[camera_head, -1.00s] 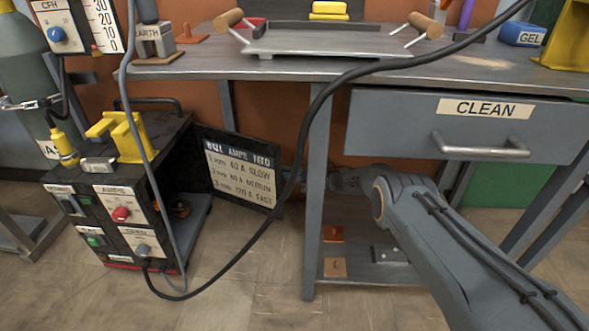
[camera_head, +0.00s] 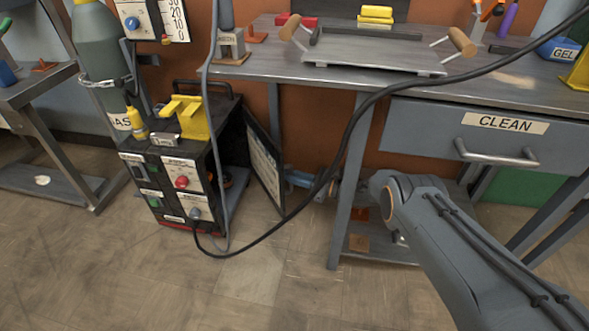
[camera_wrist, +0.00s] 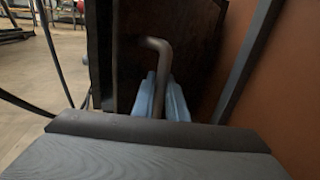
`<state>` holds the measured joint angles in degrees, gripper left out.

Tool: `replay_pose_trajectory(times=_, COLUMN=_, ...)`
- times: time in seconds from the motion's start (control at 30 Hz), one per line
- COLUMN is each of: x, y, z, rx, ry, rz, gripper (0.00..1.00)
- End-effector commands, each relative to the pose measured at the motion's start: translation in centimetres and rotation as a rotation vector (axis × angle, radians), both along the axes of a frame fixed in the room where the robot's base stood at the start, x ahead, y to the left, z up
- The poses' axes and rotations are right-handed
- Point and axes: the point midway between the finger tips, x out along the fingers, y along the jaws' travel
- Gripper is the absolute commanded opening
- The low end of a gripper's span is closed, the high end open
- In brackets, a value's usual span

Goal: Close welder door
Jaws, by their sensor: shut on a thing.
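The welder (camera_head: 180,180) is a dark box on the floor at left in the head view. Its door (camera_head: 264,165) stands partly open on the welder's right side, its pale chart panel seen at a steep angle. In the wrist view the dark door (camera_wrist: 185,40) fills the middle, with a bent metal handle (camera_wrist: 164,60) on it. My gripper (camera_wrist: 160,98) has its blue fingers on either side of the handle, shut on it. In the head view my gripper (camera_head: 300,180) is small beside the door, partly hidden by the black cable and table leg.
A workbench (camera_head: 290,68) with a drawer marked CLEAN (camera_head: 420,125) stands above my arm. Its leg (camera_head: 350,200) is close to my forearm. A black cable (camera_head: 345,150) hangs across from the welder. A gas cylinder (camera_head: 100,60) stands behind the welder. The floor in front is clear.

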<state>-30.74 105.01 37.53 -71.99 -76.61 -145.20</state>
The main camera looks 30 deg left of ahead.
Motion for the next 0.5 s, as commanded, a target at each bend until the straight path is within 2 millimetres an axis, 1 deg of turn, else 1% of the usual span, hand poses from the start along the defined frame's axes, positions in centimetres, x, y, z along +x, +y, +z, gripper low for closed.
replay_pose_trajectory(times=0.03, x=-0.40, y=0.11, z=0.18, rx=0.001, ry=0.000, rz=0.002, gripper=0.00)
replay_pose_trajectory(times=0.2, x=-0.97, y=0.28, z=0.10, rx=0.002, ry=-0.001, rz=0.001, gripper=0.00)
replay_pose_trajectory(times=0.5, x=-1.16, y=0.25, z=-0.01, rx=0.003, ry=0.000, rz=0.002, gripper=0.00)
